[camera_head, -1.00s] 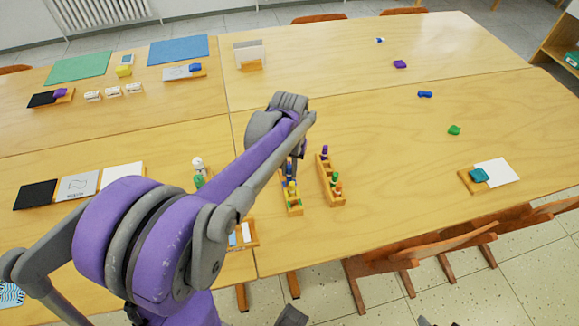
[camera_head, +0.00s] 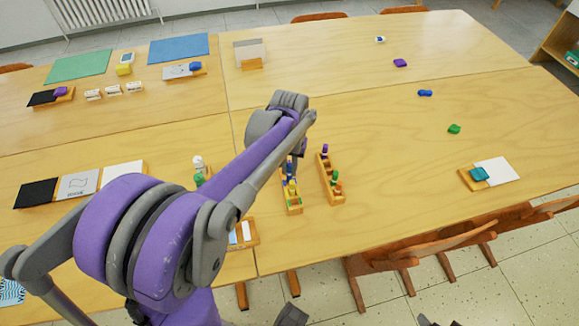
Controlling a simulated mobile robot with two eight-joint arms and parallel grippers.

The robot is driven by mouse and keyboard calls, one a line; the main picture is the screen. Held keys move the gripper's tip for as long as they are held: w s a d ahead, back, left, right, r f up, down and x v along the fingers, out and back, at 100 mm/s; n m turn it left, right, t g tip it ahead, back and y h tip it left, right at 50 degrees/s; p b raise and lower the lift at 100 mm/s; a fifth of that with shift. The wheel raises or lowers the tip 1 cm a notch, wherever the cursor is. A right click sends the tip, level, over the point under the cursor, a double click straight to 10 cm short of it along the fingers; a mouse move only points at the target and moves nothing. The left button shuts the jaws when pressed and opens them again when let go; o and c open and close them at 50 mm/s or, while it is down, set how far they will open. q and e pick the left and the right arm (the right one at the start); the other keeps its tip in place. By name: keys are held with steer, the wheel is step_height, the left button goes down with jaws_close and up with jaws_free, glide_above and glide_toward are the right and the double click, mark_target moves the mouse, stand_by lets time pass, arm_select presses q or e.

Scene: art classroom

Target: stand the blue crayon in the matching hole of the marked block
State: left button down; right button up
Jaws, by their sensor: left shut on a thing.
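Two narrow wooden blocks stand near the middle of the table. The right block (camera_head: 331,190) holds purple, green and orange crayons. My left gripper (camera_head: 294,157) is over the far end of the left block, largely hidden behind my forearm, shut on the blue crayon (camera_head: 289,171). The crayon looks upright at the left block's far part; I cannot tell whether its foot is in a hole. The marking on the block is too small to read.
White and green figures (camera_head: 198,170) stand left of my forearm. A small wooden tray (camera_head: 251,239) lies at the near edge. The table right of the blocks is mostly clear, with a blue piece (camera_head: 425,93) and a green piece (camera_head: 454,128). Chairs (camera_head: 420,265) line the front edge.

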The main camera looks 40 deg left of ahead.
arm_select(q)
steer(key=shift+f+b, duration=0.9)
steer(key=shift+f, duration=0.5)
stand_by(2.3)
steer(key=c, duration=0.7)
jaws_free()
steer(key=shift+o, duration=1.1)
steer(key=shift+r, duration=0.1)
steer(key=shift+r+p, duration=2.25)
steer(key=shift+r, duration=0.7)
